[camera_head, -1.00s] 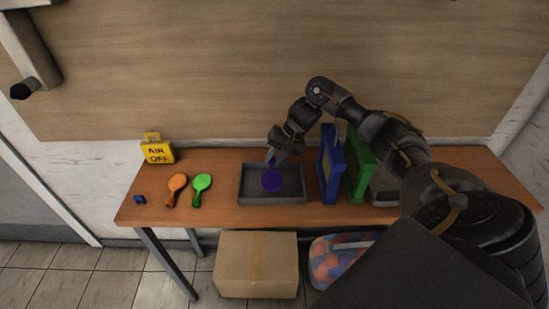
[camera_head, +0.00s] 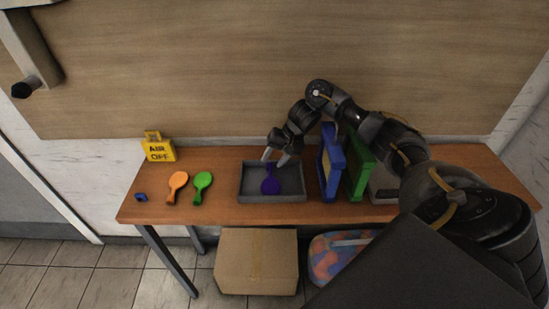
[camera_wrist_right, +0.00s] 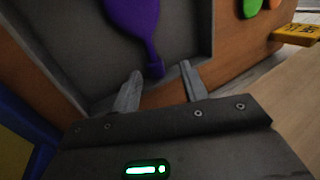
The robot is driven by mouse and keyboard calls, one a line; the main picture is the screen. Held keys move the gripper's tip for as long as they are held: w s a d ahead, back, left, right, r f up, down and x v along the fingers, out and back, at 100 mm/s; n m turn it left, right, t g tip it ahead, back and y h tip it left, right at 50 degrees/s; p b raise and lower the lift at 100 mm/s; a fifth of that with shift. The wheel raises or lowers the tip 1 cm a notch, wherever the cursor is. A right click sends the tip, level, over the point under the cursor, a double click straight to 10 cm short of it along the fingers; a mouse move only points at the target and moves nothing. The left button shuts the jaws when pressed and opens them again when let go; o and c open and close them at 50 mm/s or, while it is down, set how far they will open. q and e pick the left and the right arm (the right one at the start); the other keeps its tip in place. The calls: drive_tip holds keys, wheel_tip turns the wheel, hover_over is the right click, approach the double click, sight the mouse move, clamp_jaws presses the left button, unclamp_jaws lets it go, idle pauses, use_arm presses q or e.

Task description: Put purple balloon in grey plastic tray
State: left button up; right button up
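The purple balloon (camera_head: 271,183) lies flat inside the grey plastic tray (camera_head: 288,197) on the table. In the right wrist view the purple balloon (camera_wrist_right: 133,22) lies on the tray floor (camera_wrist_right: 75,50), with its neck end pointing towards my fingers. My right gripper (camera_head: 275,158) is over the tray's back edge, just behind the balloon's neck. Its two fingers (camera_wrist_right: 160,85) are spread apart with nothing between them. My left gripper is not in view.
An orange balloon (camera_head: 177,186) and a green balloon (camera_head: 202,186) lie left of the tray. A yellow "AIR OFF" sign (camera_head: 158,151) and a small blue piece (camera_head: 141,197) are further left. Upright blue (camera_head: 331,165) and green (camera_head: 360,168) frames stand close right of the tray.

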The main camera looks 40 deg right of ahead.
drive_tip(key=shift+r, duration=0.1)
drive_tip(key=shift+r+b, duration=0.3)
drive_tip(key=shift+b, duration=0.05)
drive_tip(key=p+v, duration=0.1)
drive_tip(key=v, duration=1.1)
drive_tip(key=shift+r, duration=0.2)
